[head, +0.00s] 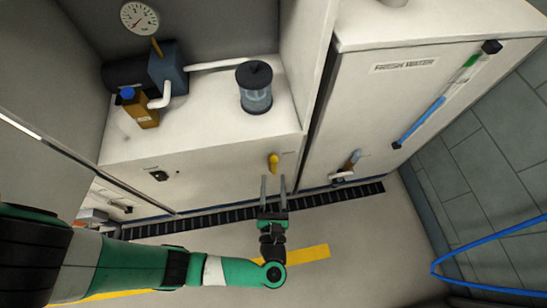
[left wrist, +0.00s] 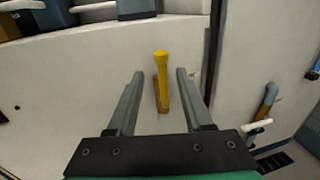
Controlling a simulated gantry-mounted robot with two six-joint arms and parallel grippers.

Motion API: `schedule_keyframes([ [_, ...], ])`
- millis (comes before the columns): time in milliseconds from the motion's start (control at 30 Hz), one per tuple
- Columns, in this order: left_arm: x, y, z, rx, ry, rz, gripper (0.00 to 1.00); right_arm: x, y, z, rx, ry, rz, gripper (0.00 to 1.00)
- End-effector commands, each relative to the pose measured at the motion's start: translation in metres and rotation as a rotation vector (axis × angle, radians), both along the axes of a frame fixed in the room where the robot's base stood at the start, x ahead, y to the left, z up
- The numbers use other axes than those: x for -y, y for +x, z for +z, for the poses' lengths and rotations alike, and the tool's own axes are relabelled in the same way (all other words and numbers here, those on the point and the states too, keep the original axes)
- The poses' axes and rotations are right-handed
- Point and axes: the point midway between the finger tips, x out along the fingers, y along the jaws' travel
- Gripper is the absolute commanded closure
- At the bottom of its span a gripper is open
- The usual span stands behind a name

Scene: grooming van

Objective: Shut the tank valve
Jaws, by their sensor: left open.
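A yellow valve handle (head: 274,163) is on the front of the white cabinet, near its right end. In the left wrist view the yellow handle (left wrist: 161,82) points up and down the picture, between my left gripper's fingers as seen from the wrist. My left gripper (head: 273,182) is open and empty, its fingertips just below the handle in the head view. I see no contact with the handle. A second fitting (head: 347,165), with a blue-grey and brown pipe and a white lever (left wrist: 257,130), is low on the FRESH WATER tank (head: 375,110). My right gripper is not in view.
A black floor grate (head: 220,213) runs along the base. The floor in front is clear.

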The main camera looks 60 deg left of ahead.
Motion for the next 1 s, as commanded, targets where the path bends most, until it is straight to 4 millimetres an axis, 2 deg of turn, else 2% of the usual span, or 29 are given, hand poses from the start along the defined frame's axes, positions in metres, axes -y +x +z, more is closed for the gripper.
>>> schedule_keyframes([
  [100,-0.025,0.015,-0.002,0.002,-0.002,0.008,0.49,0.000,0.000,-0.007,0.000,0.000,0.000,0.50],
  [300,-0.053,0.035,-0.002,0.002,-0.001,0.005,0.49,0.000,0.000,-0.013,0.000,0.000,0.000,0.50],
  [433,-0.060,0.041,0.000,0.001,0.000,0.001,0.49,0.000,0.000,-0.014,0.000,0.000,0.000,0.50],
  [667,-0.061,0.042,0.001,0.001,0.000,-0.001,0.49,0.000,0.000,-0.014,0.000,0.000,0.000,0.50],
  [767,-0.061,0.042,0.001,0.001,0.000,-0.001,0.64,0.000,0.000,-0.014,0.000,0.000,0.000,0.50],
  [967,-0.061,0.042,0.000,0.001,0.000,-0.001,1.00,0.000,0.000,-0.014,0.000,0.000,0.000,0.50],
  [1000,-0.061,0.042,0.000,0.001,0.000,-0.001,1.00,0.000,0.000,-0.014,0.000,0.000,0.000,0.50],
])
